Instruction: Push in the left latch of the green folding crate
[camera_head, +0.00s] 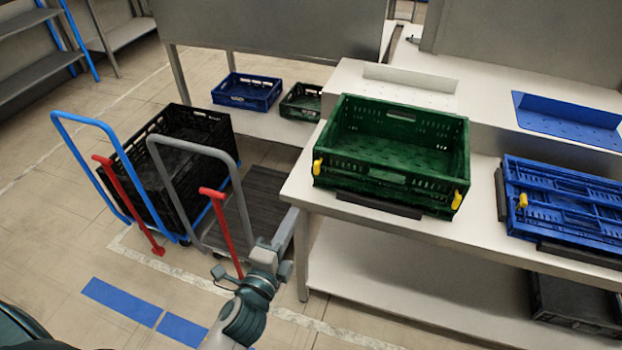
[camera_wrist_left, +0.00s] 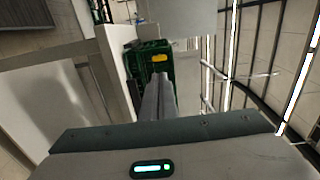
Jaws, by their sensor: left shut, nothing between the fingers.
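The green folding crate (camera_head: 392,187) stands open and empty on the white table. Its left yellow latch (camera_head: 318,166) is on the crate's front left corner, and its right yellow latch (camera_head: 456,200) is at the front right corner. My left gripper (camera_head: 270,252) is low in front of the table, left of and below the crate, apart from it. In the left wrist view its closed fingers (camera_wrist_left: 158,92) point toward the green crate (camera_wrist_left: 147,50), with a yellow latch (camera_wrist_left: 159,58) just beyond the tips. My right gripper is not in view.
A folded blue crate (camera_head: 565,200) lies on the table to the right. Carts with blue and grey handles and a black crate (camera_head: 190,150) stand at left. Smaller blue (camera_head: 246,92) and dark green (camera_head: 300,102) crates sit behind. The table's front edge lies between gripper and crate.

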